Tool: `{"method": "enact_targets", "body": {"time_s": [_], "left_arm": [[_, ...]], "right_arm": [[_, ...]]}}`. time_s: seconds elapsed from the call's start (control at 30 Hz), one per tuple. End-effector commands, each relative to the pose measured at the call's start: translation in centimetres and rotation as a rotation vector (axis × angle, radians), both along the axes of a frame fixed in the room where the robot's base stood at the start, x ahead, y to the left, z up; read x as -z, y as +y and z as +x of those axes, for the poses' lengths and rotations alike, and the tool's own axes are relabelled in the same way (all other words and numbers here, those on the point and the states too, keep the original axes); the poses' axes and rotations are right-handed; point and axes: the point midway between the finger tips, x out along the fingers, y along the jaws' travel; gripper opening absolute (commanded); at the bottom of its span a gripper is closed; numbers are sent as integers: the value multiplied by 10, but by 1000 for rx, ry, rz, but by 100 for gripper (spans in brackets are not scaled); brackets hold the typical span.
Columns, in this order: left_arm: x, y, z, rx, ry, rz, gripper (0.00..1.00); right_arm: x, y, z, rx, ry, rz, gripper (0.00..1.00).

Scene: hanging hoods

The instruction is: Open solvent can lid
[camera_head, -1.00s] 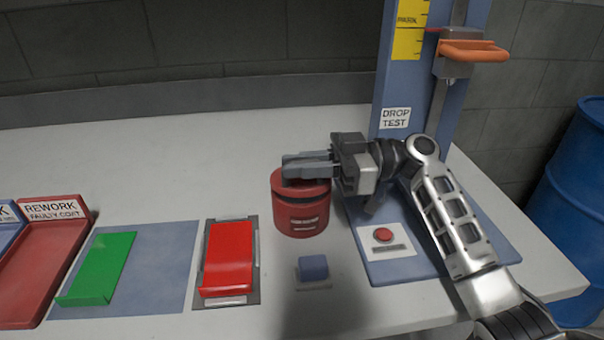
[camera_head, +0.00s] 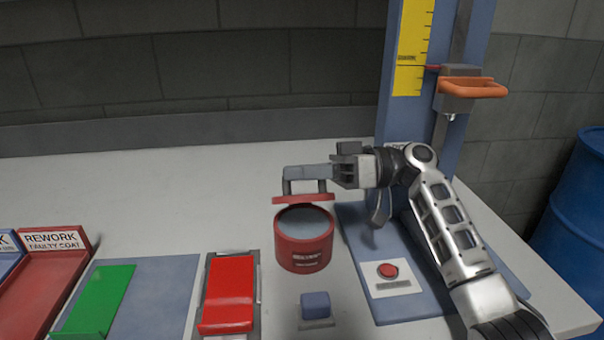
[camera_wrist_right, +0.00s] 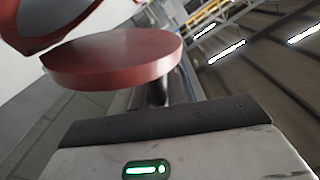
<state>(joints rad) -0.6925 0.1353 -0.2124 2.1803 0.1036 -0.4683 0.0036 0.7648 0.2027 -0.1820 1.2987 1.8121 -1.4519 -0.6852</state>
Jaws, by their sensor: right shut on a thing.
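The red solvent can (camera_head: 303,252) stands upright on the table in the head view. Its top is open and a grey inside shows. The round red lid (camera_head: 303,198) is apart from the can, a little above its rim and roughly level. My right gripper (camera_head: 305,178) is above the can and shut on the lid's handle. In the right wrist view the lid (camera_wrist_right: 115,60) fills the upper left, with part of the red can (camera_wrist_right: 60,18) behind it. The fingertips are mostly hidden there. My left gripper is not in view.
A blue drop test stand (camera_head: 395,180) with an orange handle (camera_head: 472,88) and a red button (camera_head: 387,271) stands right of the can. A red bent piece (camera_head: 229,290), a green piece (camera_head: 95,300), a small blue block (camera_head: 315,305) and a red rework tray (camera_head: 40,285) are nearer. The table behind is clear.

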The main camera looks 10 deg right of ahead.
Motion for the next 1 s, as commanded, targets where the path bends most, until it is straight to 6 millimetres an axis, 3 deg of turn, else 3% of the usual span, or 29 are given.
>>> {"method": "enact_targets", "body": {"time_s": [0.23, 0.27, 0.3, 0.67, 0.87, 1.0], "left_arm": [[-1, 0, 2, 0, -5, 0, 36], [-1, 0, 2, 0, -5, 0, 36], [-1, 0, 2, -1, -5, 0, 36], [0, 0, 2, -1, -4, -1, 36], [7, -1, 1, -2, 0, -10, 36], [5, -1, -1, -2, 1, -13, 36]], "right_arm": [[0, -1, 2, 8, -4, 0, 0], [0, -1, 2, 8, -4, 0, 23], [0, -1, 2, 8, -4, 0, 34], [-3, 0, 1, 3, -4, 0, 34], [-33, -1, 1, 6, -12, 1, 34], [-59, 1, -23, 6, -12, -1, 34]]}}
